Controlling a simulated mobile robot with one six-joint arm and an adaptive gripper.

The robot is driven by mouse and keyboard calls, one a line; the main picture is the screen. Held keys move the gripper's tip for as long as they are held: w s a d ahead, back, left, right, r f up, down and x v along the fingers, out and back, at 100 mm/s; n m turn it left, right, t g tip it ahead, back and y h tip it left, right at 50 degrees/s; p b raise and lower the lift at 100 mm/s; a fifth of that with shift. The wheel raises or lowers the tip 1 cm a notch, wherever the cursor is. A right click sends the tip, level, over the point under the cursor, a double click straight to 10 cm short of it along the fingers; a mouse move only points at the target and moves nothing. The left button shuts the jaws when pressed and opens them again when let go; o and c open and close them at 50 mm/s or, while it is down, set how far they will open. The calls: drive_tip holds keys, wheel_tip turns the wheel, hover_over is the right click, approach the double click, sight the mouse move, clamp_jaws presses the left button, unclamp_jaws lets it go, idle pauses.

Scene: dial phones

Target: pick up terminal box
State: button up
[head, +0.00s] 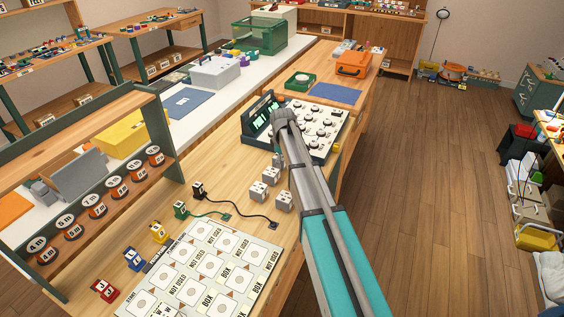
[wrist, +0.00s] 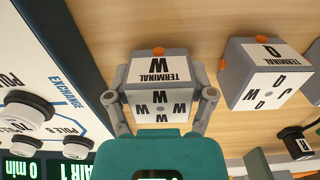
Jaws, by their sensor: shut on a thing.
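In the wrist view a grey terminal box (wrist: 158,104) has a white label reading TERMINAL W on one face, several W marks on another, and an orange dot. My gripper (wrist: 163,98) has a finger on each side of it and is shut on it. In the head view several grey boxes (head: 271,175) stand on the wooden bench left of my arm. My arm hides most of the gripper area there.
The exchange panel (head: 318,122) with round knobs and a lit display (head: 262,113) is close by; it fills the left of the wrist view (wrist: 48,75). A black cable (head: 240,209) crosses the bench. A printed board (head: 205,265) lies in front, with coloured plugs (head: 132,258) on its left.

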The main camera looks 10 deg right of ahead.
drive_tip(key=shift+r+p, duration=0.6)
drive_tip(key=shift+r, duration=0.2)
drive_tip(key=s+a+r+p, duration=0.3)
drive_tip(key=s+r+p, duration=0.7)
drive_tip(key=s, duration=0.3)
drive_tip(key=shift+s+a+r+p, duration=0.25)
drive_tip(key=shift+a+r+p, duration=0.15)
